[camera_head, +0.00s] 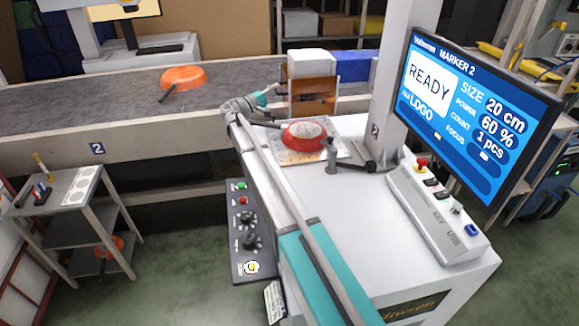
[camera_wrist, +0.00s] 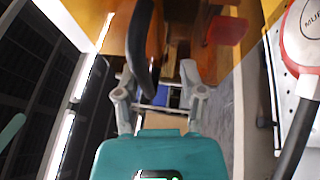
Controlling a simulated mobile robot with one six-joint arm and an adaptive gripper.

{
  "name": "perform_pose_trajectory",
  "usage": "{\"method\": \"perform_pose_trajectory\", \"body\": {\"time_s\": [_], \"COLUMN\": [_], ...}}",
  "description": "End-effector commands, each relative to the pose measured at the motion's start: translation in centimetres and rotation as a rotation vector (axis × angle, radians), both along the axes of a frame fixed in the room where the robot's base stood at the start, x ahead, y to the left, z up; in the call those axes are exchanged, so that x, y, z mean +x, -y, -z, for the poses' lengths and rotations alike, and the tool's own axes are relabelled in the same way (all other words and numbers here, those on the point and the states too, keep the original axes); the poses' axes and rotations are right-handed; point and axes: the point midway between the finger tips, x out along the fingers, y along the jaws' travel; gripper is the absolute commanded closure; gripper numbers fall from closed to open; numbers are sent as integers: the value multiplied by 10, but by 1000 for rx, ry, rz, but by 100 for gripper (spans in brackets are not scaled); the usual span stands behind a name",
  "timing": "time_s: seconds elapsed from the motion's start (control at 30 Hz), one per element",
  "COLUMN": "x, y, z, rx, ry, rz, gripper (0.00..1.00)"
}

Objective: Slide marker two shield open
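The marker two shield is an orange see-through panel (camera_head: 313,97) below the white marker head (camera_head: 312,62), at the back of the machine table. It stands behind the red pan (camera_head: 304,133), which lies on a plate with its dark handle toward the left. My gripper (camera_head: 262,98) is just left of the shield, close to its side. In the wrist view the orange panel (camera_wrist: 95,15) fills the top and overlaps the finger area of my gripper (camera_wrist: 160,70). A dark curved piece is between the finger links. Whether the fingers touch the shield is unclear.
The marker screen (camera_head: 480,110) reads READY. A clamp post (camera_head: 331,158) stands right of the pan, near the grey column (camera_head: 396,90). A control box (camera_head: 438,212) is at the right. The conveyor (camera_head: 90,105) carries an orange pan (camera_head: 184,78).

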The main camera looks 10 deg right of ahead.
Motion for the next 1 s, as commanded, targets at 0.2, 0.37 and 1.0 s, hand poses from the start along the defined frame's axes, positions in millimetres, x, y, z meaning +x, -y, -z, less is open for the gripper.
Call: {"method": "perform_pose_trajectory", "body": {"time_s": [0.2, 0.37, 1.0], "x": [0, 0, -19], "y": [0, 0, -44], "z": [23, 37, 66], "rx": [1, 1, 0], "ry": [0, 0, 0], "rz": [0, 0, -1], "gripper": [49, 49, 49]}}
